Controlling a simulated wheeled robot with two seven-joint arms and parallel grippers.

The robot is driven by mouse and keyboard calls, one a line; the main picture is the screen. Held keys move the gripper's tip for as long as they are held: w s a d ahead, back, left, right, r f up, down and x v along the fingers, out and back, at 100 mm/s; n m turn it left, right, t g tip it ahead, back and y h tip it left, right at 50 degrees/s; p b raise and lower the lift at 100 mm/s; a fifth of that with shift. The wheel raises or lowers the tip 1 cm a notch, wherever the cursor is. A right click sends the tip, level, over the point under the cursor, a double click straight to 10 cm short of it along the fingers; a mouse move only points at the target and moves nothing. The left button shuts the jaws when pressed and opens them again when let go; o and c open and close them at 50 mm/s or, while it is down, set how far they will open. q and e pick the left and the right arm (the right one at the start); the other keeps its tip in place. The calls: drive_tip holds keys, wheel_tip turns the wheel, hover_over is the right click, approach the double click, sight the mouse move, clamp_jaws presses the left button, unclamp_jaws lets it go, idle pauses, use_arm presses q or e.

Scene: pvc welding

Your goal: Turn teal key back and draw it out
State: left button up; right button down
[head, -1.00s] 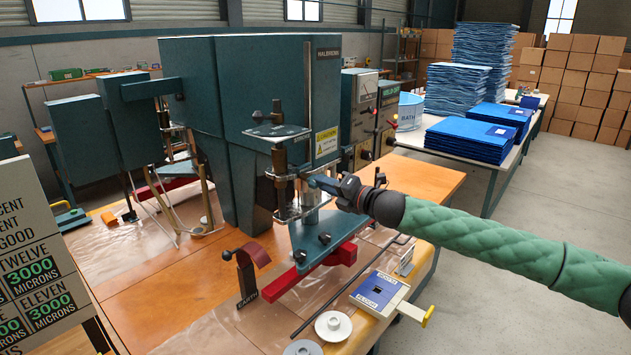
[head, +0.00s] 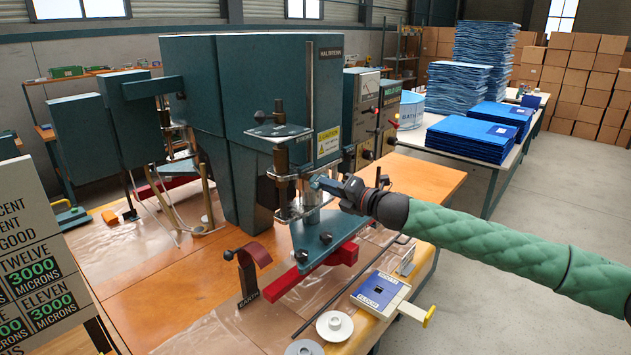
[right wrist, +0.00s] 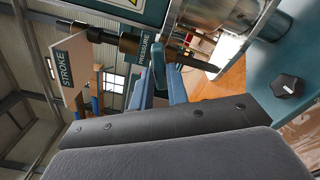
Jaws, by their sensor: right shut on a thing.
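My right gripper (head: 322,184) reaches in from the right at the front of the teal welding press (head: 245,120), beside its metal column. In the right wrist view its two blue-grey fingers (right wrist: 161,88) are close together on a small teal piece (right wrist: 158,64), which appears to be the teal key. The key lies just below the black rod with the PRESSURE label (right wrist: 146,48). In the head view the key cannot be told apart from the fingertips. How far the key sits in its lock is hidden. My left gripper is not in view.
A teal plate (head: 318,238) on a red bar lies under the press head. Blue sheet stacks (head: 470,138) lie on a table behind.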

drive_tip(key=shift+s+d+f, duration=0.1)
drive_tip(key=shift+d+f, duration=0.05)
drive_tip(key=shift+d, duration=0.1)
drive_tip(key=shift+r+p+v, duration=0.15)
drive_tip(key=shift+p+v, duration=0.15)
drive_tip(key=shift+v, duration=0.7)
drive_tip(key=shift+r+p+v, duration=0.1)
drive_tip(key=shift+p+v, duration=0.15)
drive_tip(key=shift+v, duration=0.7)
